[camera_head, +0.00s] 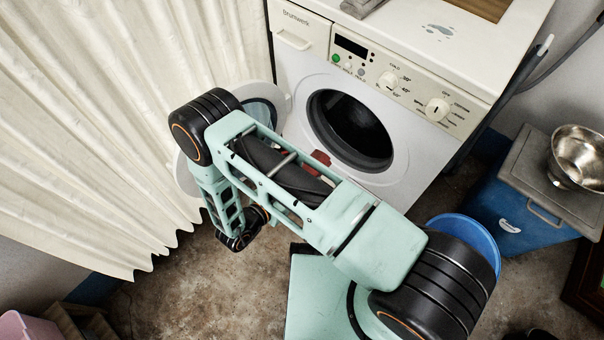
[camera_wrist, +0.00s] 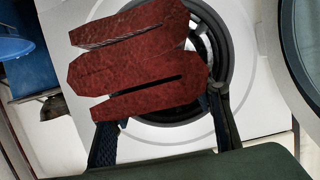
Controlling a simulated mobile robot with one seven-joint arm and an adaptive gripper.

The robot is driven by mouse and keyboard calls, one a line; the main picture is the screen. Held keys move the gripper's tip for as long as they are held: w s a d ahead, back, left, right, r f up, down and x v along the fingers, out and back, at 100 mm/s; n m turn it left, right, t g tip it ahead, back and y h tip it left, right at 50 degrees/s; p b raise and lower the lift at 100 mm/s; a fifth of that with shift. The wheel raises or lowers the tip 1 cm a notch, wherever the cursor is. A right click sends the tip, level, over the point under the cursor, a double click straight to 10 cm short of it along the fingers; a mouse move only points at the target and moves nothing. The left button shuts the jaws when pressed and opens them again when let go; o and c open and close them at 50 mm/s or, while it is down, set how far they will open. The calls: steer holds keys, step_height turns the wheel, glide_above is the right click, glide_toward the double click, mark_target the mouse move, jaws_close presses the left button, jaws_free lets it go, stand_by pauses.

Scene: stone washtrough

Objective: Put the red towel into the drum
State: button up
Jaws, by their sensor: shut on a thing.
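The red towel (camera_wrist: 135,65), a folded, stacked bundle, is held in my gripper (camera_wrist: 163,112). The dark fingers are shut on its near end, one on each side. In the head view only a small red piece of the towel (camera_head: 321,158) shows past my arm, at the lower left edge of the drum opening. The drum (camera_head: 352,128) is the dark round opening in the front of the white washing machine. In the wrist view the towel covers much of the opening's left part. My gripper is hidden behind my arm in the head view.
The round door (camera_head: 272,96) stands open on the left, and its ring shows close at the right in the wrist view (camera_wrist: 292,55). A cream curtain (camera_head: 100,120) hangs at left. A blue tub (camera_head: 468,237) and a blue box (camera_head: 520,205) with a metal bowl (camera_head: 580,155) stand at right.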

steer(key=r+b+x, duration=0.2)
steer(key=b+x, duration=0.1)
steer(key=x, duration=1.1)
steer(key=w+r+b+x, duration=0.1)
steer(key=b+x, duration=0.3)
steer(key=x, duration=1.1)
steer(key=d+r+b+x, duration=0.1)
steer(key=r+b+x, duration=0.2)
steer(key=x, duration=1.1)
steer(key=shift+w+d+r+b, duration=0.25)
steer(key=shift+w+r+b, duration=0.1)
steer(key=shift+w+b, duration=0.3)
steer(key=shift+s, duration=0.1)
steer(key=o, duration=1.4)
steer(key=shift+c, duration=0.2)
steer(key=v, duration=1.2)
